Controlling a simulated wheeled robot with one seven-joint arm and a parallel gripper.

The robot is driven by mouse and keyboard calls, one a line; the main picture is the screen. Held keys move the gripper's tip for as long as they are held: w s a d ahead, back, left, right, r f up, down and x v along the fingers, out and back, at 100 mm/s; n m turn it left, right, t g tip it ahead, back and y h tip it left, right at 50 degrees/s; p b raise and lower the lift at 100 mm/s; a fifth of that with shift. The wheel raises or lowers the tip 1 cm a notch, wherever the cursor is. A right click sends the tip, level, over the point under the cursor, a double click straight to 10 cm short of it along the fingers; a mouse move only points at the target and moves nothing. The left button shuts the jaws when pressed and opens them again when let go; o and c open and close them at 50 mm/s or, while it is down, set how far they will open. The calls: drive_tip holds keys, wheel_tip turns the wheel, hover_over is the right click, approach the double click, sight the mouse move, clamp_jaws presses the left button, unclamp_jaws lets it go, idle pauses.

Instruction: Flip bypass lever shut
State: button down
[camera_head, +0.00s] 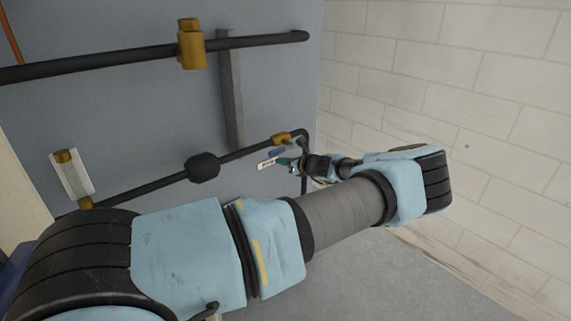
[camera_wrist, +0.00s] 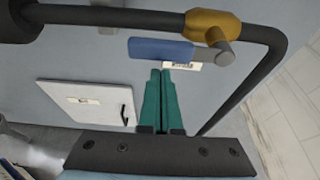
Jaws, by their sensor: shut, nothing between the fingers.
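The bypass lever has a blue handle (camera_wrist: 160,49) that runs left from a brass valve (camera_wrist: 212,24) in the wrist view, roughly along the black pipe and a little below it. In the head view the blue handle (camera_head: 277,153) shows small beside the brass valve (camera_head: 281,139) near the pipe's right-hand bend. My gripper (camera_wrist: 161,72) has green fingers that are together and empty. Their tips lie just below the blue handle in the picture; I cannot tell whether they touch it. The head view shows my gripper (camera_head: 284,162) close to the lever, partly hidden by the wrist.
A black pipe (camera_wrist: 108,15) runs above the handle and bends down at the right. A small label (camera_wrist: 182,66) is behind the fingertips. A pale panel (camera_wrist: 86,103) is on the wall. A brick wall (camera_head: 450,70) stands to the right. An upper pipe (camera_head: 105,59) crosses the grey-blue panel.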

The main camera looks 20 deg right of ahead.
drive_tip(key=shift+r, duration=0.5)
drive_tip(key=shift+r, duration=0.25)
